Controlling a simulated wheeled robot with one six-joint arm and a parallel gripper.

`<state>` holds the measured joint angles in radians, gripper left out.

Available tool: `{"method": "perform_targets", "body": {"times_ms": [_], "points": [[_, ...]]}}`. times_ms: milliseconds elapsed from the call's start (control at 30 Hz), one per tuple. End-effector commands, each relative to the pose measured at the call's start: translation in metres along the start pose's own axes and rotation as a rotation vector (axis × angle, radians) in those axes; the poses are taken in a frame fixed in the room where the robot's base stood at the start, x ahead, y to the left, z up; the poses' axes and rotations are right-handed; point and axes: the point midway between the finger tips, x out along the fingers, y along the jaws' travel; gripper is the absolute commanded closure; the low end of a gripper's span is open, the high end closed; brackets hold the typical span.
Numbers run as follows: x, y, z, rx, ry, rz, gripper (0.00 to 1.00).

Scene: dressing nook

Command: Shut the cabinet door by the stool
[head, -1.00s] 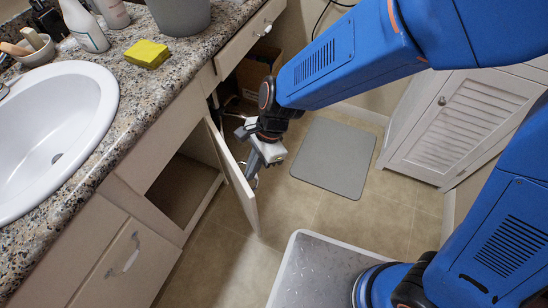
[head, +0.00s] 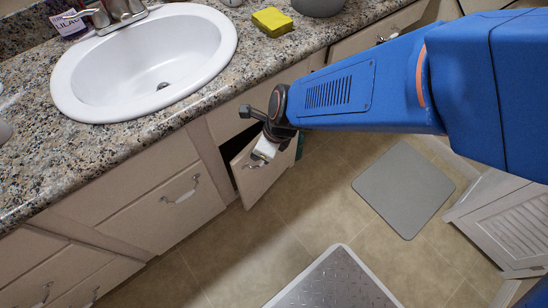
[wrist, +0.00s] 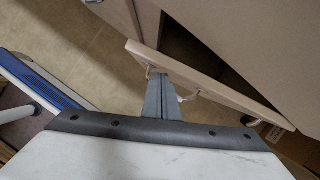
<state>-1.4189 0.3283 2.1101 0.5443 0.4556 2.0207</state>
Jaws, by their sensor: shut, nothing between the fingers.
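The cabinet door (head: 262,183) under the counter stands partly open, with a dark gap (head: 228,158) along its left side in the head view. My gripper (head: 262,154) is shut and empty, at the outer face of the door near its top. In the wrist view, the shut fingers (wrist: 158,85) are at the door's curved handle (wrist: 193,95), covering its middle; I cannot tell whether they touch it. The dark opening (wrist: 190,48) shows behind the door's top edge (wrist: 225,92). I cannot make out a stool.
The granite counter (head: 140,150) with a white sink (head: 150,60) and yellow sponge (head: 272,21) overhangs the cabinet. A closed drawer front (head: 170,205) is left of the door. A grey mat (head: 403,188) lies on open tile floor; a louvered white cabinet (head: 510,222) stands at right.

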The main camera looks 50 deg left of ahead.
Motion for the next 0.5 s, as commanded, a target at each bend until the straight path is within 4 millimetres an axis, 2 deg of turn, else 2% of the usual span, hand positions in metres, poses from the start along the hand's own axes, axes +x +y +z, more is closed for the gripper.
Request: {"method": "perform_targets", "body": {"times_ms": [200,500], "points": [[0.008,-0.005,0.019,-0.001,0.0,0.0,1.0],[0.01,-0.008,0.026,-0.001,0.0,0.0,1.0]]}}
